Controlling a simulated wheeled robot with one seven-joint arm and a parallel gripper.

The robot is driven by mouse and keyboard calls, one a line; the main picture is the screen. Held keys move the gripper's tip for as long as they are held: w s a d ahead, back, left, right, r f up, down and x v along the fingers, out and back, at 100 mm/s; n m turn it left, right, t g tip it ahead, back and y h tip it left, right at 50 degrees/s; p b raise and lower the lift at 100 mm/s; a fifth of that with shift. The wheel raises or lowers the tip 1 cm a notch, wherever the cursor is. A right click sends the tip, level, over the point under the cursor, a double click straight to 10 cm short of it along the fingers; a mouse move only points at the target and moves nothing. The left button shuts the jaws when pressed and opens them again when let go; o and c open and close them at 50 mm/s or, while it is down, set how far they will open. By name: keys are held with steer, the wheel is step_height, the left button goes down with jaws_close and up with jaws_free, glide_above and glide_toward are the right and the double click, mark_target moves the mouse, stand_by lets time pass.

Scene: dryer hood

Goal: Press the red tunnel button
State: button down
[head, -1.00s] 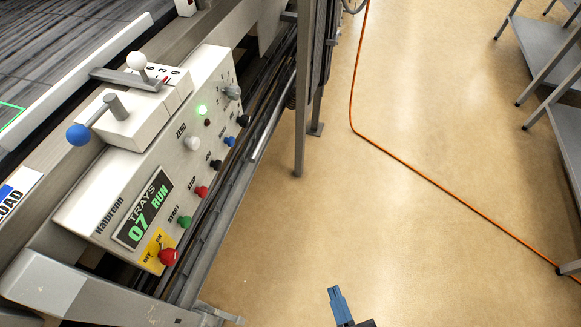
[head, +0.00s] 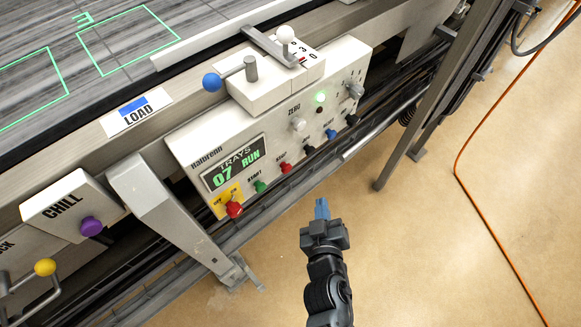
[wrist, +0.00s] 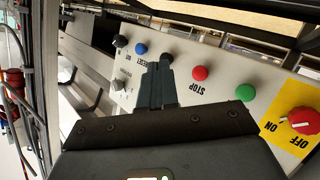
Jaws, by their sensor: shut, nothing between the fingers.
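The control panel (head: 215,140) on the machine's side has a red button (head: 284,168) between a green one and a black one. In the wrist view the red button (wrist: 200,73) has STOP beside it, upside down. A larger red knob (head: 234,209) sits on a yellow OFF/ON plate; it also shows in the wrist view (wrist: 300,120). My gripper (head: 321,203) is shut and empty, apart from the panel, to the lower right of the red button. In the wrist view its blue-grey fingertips (wrist: 164,66) point between the blue and red buttons, by the black one.
The display (head: 235,163) reads TRAYS 07 RUN. A CHILL box with a purple button (head: 91,226) and a yellow-balled lever (head: 45,267) are at left. A metal leg (head: 178,218) and rail stand below the panel. Open floor lies right, with an orange cable (head: 470,185).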

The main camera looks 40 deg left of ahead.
steer(key=b, duration=0.5)
glide_toward(291, 169)
steer(key=shift+w+a+f, duration=0.35)
steer(key=shift+w+f, duration=0.05)
steer(key=shift+w, duration=0.45)
steer(key=shift+w+a+f, duration=0.35)
steer(key=shift+w+f, duration=0.1)
steer(key=shift+w, duration=0.35)
steer(key=shift+w+a+f, duration=0.35)
steer(key=shift+w+f, duration=0.05)
steer(key=shift+w, duration=0.45)
steer(key=shift+a+b, duration=0.1)
steer(key=shift+b, duration=0.2)
steer(key=shift+a, duration=0.3)
steer(key=shift+a+b, duration=0.85)
steer(key=shift+b, duration=0.05)
stand_by(0.5)
steer(key=shift+r, duration=0.1)
steer(key=shift+d+p, duration=0.7)
steer(key=shift+d, duration=0.55)
